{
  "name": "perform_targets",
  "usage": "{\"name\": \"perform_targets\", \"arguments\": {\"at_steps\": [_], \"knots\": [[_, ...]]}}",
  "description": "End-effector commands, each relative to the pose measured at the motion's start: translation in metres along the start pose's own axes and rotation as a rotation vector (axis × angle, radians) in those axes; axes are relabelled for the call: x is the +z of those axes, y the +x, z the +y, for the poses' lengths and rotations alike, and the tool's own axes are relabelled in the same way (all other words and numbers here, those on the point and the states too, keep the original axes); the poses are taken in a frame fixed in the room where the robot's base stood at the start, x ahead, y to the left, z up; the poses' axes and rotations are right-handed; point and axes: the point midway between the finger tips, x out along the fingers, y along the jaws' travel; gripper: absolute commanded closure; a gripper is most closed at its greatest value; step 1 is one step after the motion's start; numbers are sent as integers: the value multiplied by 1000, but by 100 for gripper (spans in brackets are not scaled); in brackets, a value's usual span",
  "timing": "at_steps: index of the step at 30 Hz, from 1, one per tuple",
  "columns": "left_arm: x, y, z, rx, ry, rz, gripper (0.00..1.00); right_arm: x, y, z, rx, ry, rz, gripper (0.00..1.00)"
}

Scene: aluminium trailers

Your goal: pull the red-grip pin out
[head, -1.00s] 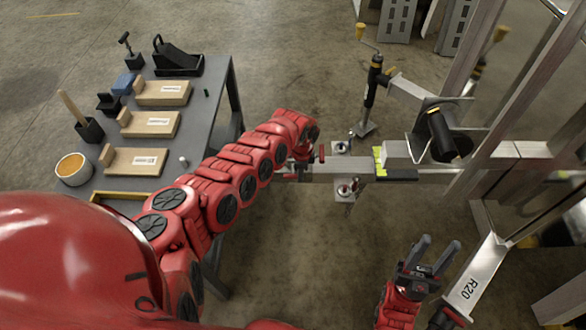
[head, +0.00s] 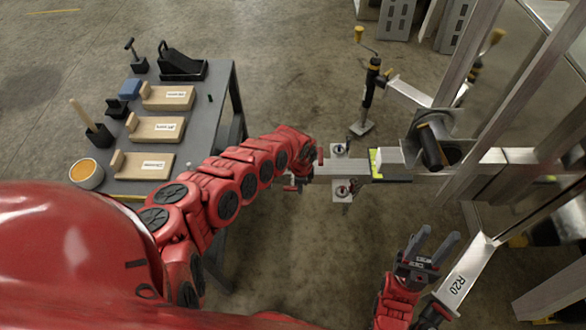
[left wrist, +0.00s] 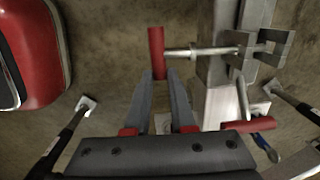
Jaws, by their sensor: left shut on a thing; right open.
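The red-grip pin shows in the left wrist view as a red grip (left wrist: 157,52) on a thin silver shaft (left wrist: 195,51). My left gripper (left wrist: 160,74) is shut on this grip. The shaft runs right to a grey metal bracket (left wrist: 262,45); whether its tip is still inside is unclear. In the head view the held grip (head: 290,188) shows just below the left end of the trailer's tongue (head: 330,170), and my arm hides most of the gripper. A second red grip (head: 320,155) sits close by, also in the left wrist view (left wrist: 248,126). My right gripper (head: 438,236) is open and empty.
A grey table (head: 205,120) at the left holds several wooden blocks, a cup and tools. A jack with a black post (head: 370,85) stands behind the tongue. Trailer frame rails (head: 465,275) fill the right side. The floor between table and tongue is clear.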

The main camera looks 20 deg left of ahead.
Motion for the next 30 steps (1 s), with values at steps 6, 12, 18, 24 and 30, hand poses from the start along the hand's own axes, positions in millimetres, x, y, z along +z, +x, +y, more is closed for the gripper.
{"name": "perform_targets", "arguments": {"at_steps": [6,12,18,24,30], "knots": [[0,-5,10,0,3,0,100,-3,18,1,0,0,0,56],[0,-5,20,-4,3,0,100,-5,31,2,0,0,0,56],[0,-6,31,-4,3,1,100,-7,44,2,0,0,0,56],[-1,-6,47,5,4,-1,100,-10,57,3,0,0,0,56],[0,-6,58,0,3,-1,100,-12,70,4,0,0,0,56]]}}
